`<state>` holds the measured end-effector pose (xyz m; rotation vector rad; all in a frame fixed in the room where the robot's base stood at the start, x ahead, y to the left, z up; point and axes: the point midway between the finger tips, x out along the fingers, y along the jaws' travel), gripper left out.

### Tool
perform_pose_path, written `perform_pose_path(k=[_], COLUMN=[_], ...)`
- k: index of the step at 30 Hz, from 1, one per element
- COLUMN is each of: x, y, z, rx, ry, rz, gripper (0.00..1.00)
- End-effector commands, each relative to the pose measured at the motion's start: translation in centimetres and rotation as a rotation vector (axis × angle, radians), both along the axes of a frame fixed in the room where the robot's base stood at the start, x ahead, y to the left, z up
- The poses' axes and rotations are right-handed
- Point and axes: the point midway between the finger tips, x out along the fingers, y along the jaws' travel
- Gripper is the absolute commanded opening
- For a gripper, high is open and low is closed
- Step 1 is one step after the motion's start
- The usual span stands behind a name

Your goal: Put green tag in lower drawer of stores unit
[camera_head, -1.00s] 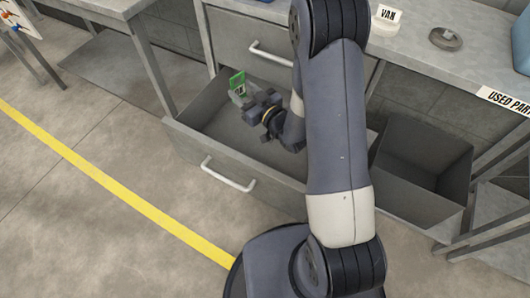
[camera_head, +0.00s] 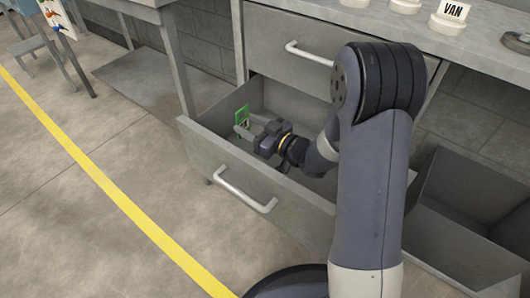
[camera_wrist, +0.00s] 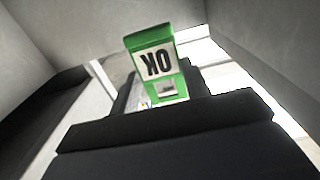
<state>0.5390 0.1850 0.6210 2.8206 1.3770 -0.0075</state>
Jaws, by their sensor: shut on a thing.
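The green tag (camera_head: 241,116) is held at the tips of my gripper (camera_head: 249,128), inside the open lower drawer (camera_head: 237,165) of the stores unit. In the wrist view the tag (camera_wrist: 157,66) shows a white label reading "OK", upside down, beyond the dark fingers. My gripper is shut on the tag. The tag looks to be near the drawer's left part. I cannot tell how far it is above the drawer floor. The upper drawer (camera_head: 300,28) is shut.
A grey open bin (camera_head: 465,200) stands right of the drawer. Above is a bench top with a white "VAN" holder (camera_head: 450,14) and a ring-shaped part (camera_head: 516,42). A bench leg (camera_head: 178,62) stands close to the drawer's left. Floor in front is clear.

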Motion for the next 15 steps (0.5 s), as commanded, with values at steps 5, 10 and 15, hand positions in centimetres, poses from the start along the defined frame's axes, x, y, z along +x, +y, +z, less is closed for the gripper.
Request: perform_pose_path(k=[5, 10, 15], x=[0.0, 0.0, 0.0], y=[0.0, 0.0, 0.0], z=[-2.4, -4.1, -6.2], rx=[0.001, 0.0, 0.001], ry=[-0.001, 0.001, -0.001], rz=[-0.001, -0.002, -0.001], gripper=[0.23, 0.23, 0.23])
